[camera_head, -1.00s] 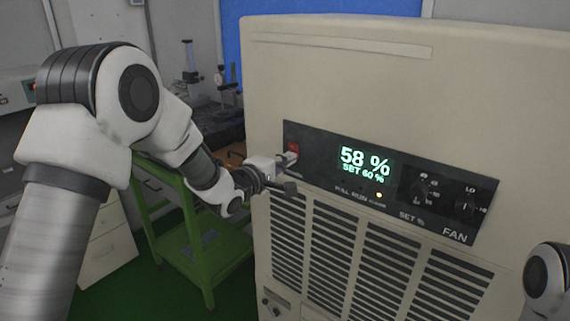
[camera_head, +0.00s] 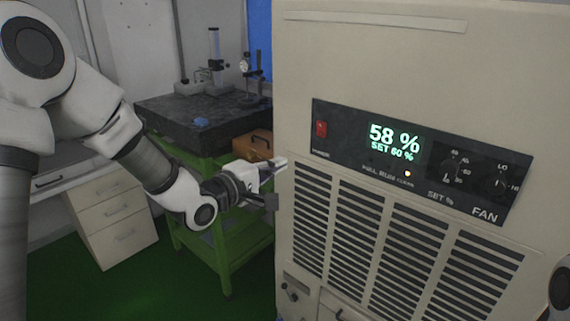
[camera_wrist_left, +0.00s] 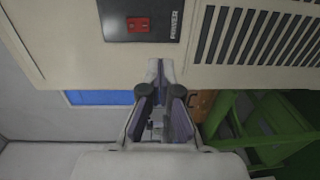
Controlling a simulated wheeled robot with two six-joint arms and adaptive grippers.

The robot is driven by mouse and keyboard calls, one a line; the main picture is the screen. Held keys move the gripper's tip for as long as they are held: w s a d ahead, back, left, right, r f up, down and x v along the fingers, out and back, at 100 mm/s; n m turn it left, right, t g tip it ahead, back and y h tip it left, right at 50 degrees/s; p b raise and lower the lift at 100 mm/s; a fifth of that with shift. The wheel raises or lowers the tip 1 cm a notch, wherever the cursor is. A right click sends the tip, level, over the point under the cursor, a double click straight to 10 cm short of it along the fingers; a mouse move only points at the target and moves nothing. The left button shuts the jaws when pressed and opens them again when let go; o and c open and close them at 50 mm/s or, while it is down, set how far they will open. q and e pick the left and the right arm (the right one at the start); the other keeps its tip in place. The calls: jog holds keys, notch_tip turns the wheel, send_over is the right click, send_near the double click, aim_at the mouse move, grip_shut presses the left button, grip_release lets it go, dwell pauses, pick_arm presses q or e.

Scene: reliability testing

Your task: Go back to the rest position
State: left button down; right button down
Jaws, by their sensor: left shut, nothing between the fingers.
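My left gripper (camera_head: 281,163) is shut and empty in the head view, beside the left edge of a beige dehumidifier cabinet (camera_head: 400,60). It also shows in the left wrist view (camera_wrist_left: 158,64), its fingertips together near the cabinet's edge. The dark control panel (camera_head: 340,158) has a red power switch (camera_head: 321,128), which lies above and to the right of the gripper, apart from it. The switch also shows in the left wrist view (camera_wrist_left: 138,25). The lit display (camera_head: 394,140) reads 58 % and SET 60 %. Only a piece of my right arm shows at the right edge; its gripper is out of view.
A green stand (camera_head: 232,230) with a dark surface plate (camera_head: 180,125) is behind my left arm. An orange-brown box (camera_head: 250,146) sits near the gripper. White drawers (camera_head: 118,220) stand at the left. Green floor (camera_head: 110,290) is open at lower left.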

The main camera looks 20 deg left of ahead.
pick_arm(q)
jog(key=s+d+f+g+y, duration=0.1)
jog(key=s+f+g, duration=0.25)
jog(key=f, duration=0.75)
jog(key=s+d+f+g+b, duration=0.15)
jog(key=s+f, duration=0.25)
jog(key=f, duration=0.8)
jog(key=s+d+f+g+y, duration=0.1)
jog(key=s+f+g, duration=0.25)
jog(key=f, duration=0.75)
jog(key=s+a+f+m+g+y, duration=0.2)
jog(key=s+f+m+g, duration=0.2)
jog(key=s, duration=0.8)
jog(key=s+a+f+m+g+y, duration=0.1)
jog(key=s+f+m+g, duration=0.3)
jog(key=s+f+m, duration=0.4)
jog(key=s+m+y, duration=0.1)
jog(key=s, duration=0.4)
jog(key=shift+s+a+f+m, duration=0.2)
jog(key=shift+a+m, duration=0.2)
